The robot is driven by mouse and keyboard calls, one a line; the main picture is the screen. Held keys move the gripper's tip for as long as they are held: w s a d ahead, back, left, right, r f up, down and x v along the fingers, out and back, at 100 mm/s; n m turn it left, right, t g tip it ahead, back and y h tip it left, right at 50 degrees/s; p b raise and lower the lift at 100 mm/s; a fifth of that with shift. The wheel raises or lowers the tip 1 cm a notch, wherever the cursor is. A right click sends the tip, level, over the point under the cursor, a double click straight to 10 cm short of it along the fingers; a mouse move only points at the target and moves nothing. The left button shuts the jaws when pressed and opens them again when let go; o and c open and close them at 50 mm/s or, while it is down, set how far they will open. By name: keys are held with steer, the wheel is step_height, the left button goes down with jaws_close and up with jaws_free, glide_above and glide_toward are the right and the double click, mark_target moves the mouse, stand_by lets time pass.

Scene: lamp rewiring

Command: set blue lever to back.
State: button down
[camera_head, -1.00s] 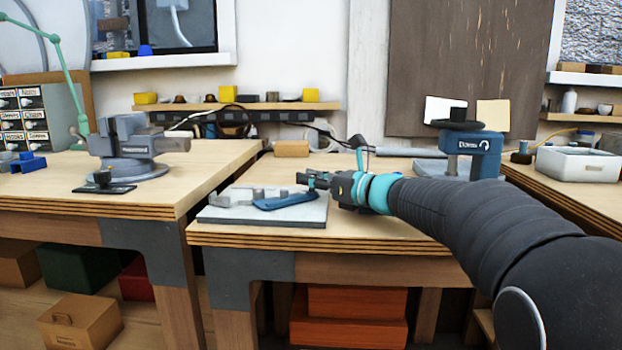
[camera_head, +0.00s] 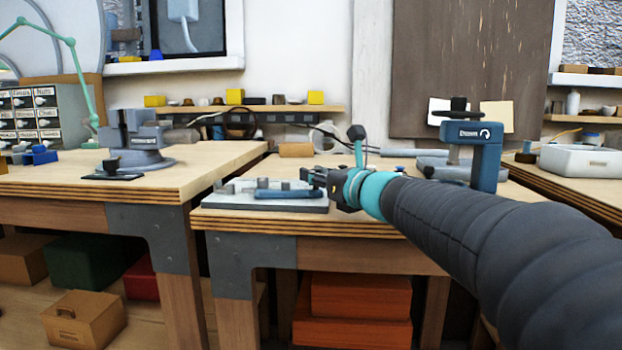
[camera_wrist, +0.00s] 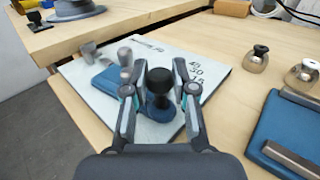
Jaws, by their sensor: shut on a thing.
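The blue lever (camera_head: 288,194) lies low over a pale grey plate (camera_head: 225,203) at the front left of the middle bench. In the wrist view the blue lever (camera_wrist: 112,79) runs from the upper left toward a round blue end, with a black knob (camera_wrist: 161,78) standing above it. My gripper (camera_head: 322,180) is at the lever's right end in the head view. In the wrist view my gripper (camera_wrist: 160,84) has its fingers closed around the knob from both sides. Its fingers hide part of the lever and of the plate's printed marks (camera_wrist: 190,75).
A blue clamp-like stand (camera_head: 475,160) is on the bench to the right. A vise (camera_head: 138,138) stands on the left bench. A gap separates the benches.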

steer(key=shift+s+a, duration=0.4)
steer(key=shift+s, duration=0.25)
steer(key=c, duration=0.9)
jaws_free()
steer(key=shift+a, duration=0.1)
steer(key=shift+s+d, duration=0.45)
steer(key=shift+d, duration=0.05)
steer(key=v, duration=1)
steer(key=shift+s+d, duration=0.15)
steer(key=shift+s, duration=0.25)
